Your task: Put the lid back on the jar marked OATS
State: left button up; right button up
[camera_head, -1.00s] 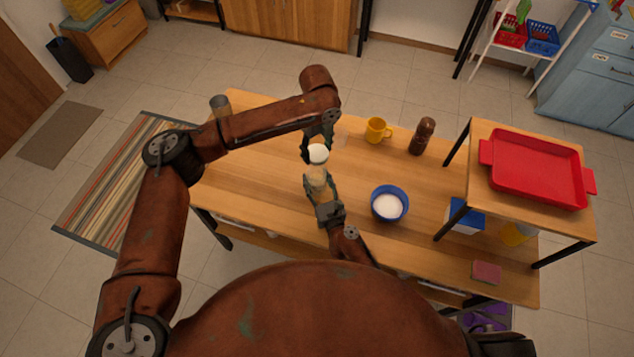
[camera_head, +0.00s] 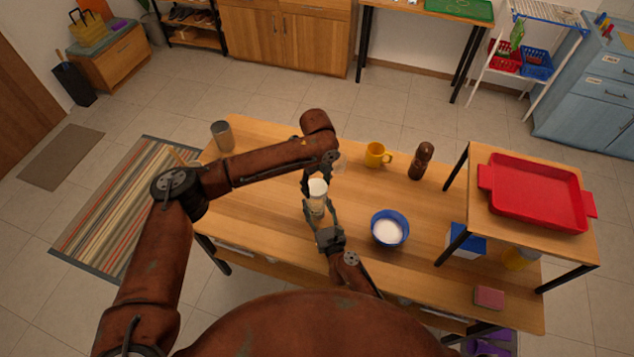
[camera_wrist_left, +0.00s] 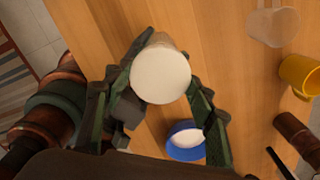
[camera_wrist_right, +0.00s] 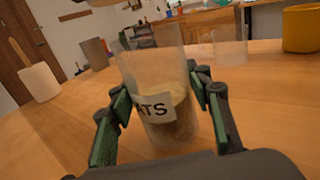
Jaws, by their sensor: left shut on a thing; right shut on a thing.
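The white lid (camera_head: 317,187) is pinched in my left gripper (camera_head: 314,182), over the jar's mouth in the head view. In the left wrist view the lid (camera_wrist_left: 161,76) is a round pale disc between the fingers. The clear jar marked OATS (camera_wrist_right: 160,85) stands in my right gripper (camera_wrist_right: 157,112), which is shut around its lower body. Its label reads "ATS", with the rest hidden, and tan contents fill its lower part. In the right wrist view the jar's rim looks uncovered. The size of the gap to the lid is hard to judge.
A blue bowl of white contents (camera_head: 389,229) stands right of the jar. Behind are a yellow mug (camera_head: 377,155), a brown grinder (camera_head: 421,161) and a clear vessel (camera_wrist_right: 229,46). A grey can (camera_head: 222,136) is at the far left. A raised shelf holds a red tray (camera_head: 537,191).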

aim_at(317, 205)
pick_arm(q)
jog(key=shift+f, duration=0.1)
dwell(0.3)
jog(key=shift+f, duration=0.75)
jog(key=shift+f, duration=0.6)
jog(key=m, duration=1.5)
jog(key=shift+a+m, duration=0.1)
jog(key=shift+m, duration=0.3)
jog(key=m, duration=0.3)
jog(key=shift+w+m, duration=0.1)
jog(key=shift+m, duration=0.3)
